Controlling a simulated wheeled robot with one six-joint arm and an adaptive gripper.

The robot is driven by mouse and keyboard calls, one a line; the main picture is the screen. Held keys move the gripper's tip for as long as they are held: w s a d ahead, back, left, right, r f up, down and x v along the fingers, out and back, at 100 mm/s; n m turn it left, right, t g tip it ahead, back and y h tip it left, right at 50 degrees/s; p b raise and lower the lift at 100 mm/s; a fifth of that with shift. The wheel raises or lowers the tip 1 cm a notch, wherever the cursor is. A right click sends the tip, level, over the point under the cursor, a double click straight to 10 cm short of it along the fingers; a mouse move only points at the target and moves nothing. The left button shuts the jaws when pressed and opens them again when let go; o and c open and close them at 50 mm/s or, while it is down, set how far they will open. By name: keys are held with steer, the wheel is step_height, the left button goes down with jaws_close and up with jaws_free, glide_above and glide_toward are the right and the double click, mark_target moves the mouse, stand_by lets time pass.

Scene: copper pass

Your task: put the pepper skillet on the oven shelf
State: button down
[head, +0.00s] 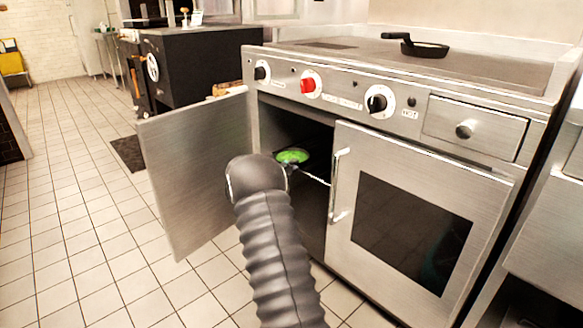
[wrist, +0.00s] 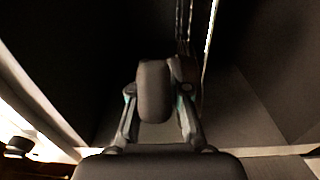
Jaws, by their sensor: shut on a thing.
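The pepper skillet (head: 293,156), a dark pan with bright green contents, is inside the open left compartment of the steel oven, just beyond the end of my arm. It looks about level; whether it touches the shelf is hidden. A thin pale line, possibly the oven shelf's edge (head: 315,178), shows just right of it. My gripper (wrist: 165,85) is closed in the wrist view, with the dark oven interior around it. In the head view my arm hides the fingers and the skillet's handle. The wrist view does not clearly show the pan.
The left oven door (head: 195,175) stands open beside my arm. The right door (head: 415,225), with a dark window and bar handle, is shut. Tiled floor (head: 70,220) is clear at left.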

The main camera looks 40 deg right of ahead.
steer(key=c, duration=1.1)
jaws_free()
steer(key=shift+c, duration=0.2)
